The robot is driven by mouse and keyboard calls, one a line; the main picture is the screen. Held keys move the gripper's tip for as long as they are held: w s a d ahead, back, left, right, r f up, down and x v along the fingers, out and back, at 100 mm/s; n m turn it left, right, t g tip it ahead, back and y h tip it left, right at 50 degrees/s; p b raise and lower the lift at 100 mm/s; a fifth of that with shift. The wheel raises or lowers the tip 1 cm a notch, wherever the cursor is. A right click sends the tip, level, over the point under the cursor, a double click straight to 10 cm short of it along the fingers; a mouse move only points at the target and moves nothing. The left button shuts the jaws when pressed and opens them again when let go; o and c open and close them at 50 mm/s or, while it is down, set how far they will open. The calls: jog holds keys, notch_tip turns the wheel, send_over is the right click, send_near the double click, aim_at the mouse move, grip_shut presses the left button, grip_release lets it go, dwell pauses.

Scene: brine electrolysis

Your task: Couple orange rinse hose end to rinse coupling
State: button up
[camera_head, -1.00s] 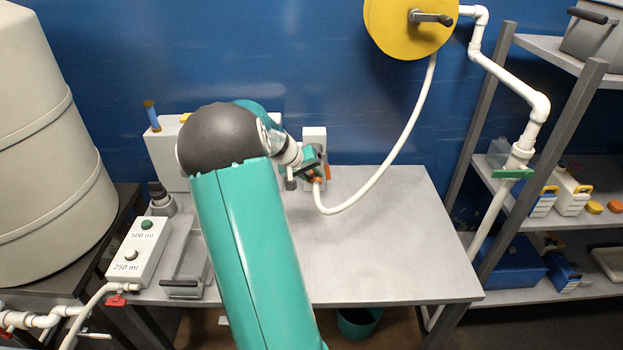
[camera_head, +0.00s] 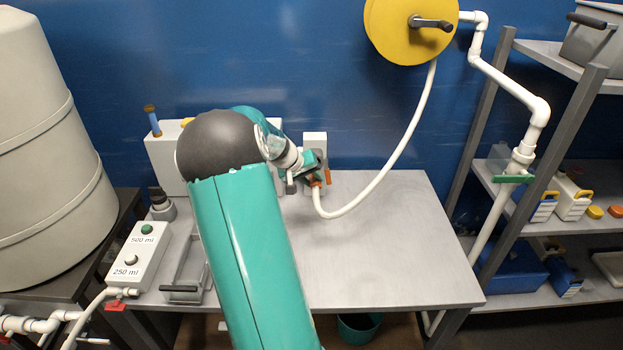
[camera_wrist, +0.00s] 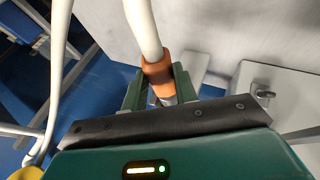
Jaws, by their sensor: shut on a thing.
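The orange rinse hose end (camera_wrist: 158,76) is on the end of a white hose. My gripper (camera_wrist: 158,90) is shut on it, with a green finger on each side. In the head view my gripper (camera_head: 311,176) is at the back of the table, just in front of a small pale upright unit (camera_head: 315,141) by the wall. An orange lever-like part (camera_head: 328,176) shows beside the gripper. The rinse coupling cannot be made out clearly; my gripper and arm hide part of that area. I cannot tell whether the hose end touches it.
The white hose (camera_head: 392,165) hangs from a yellow reel (camera_head: 408,30) in a loop right of my gripper. The table (camera_head: 400,250) is clear on the right. Shelving (camera_head: 575,100) stands far right.

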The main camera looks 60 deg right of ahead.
jog(key=shift+w+d+r, duration=0.1)
jog(key=shift+w+d, duration=0.25)
jog(key=shift+d, duration=0.35)
jog(key=shift+w+d+f, duration=0.1)
jog(key=shift+w+d, duration=0.25)
jog(key=shift+d, duration=0.4)
jog(key=shift+w+d+r, duration=0.1)
jog(key=shift+w+d, duration=0.25)
jog(key=shift+d, duration=0.35)
dwell(3.1)
jog(key=o, duration=1.1)
jog(key=v, duration=1.3)
jog(key=shift+a+r, duration=0.2)
jog(key=shift+r, duration=0.05)
jog(key=shift+w, duration=0.1)
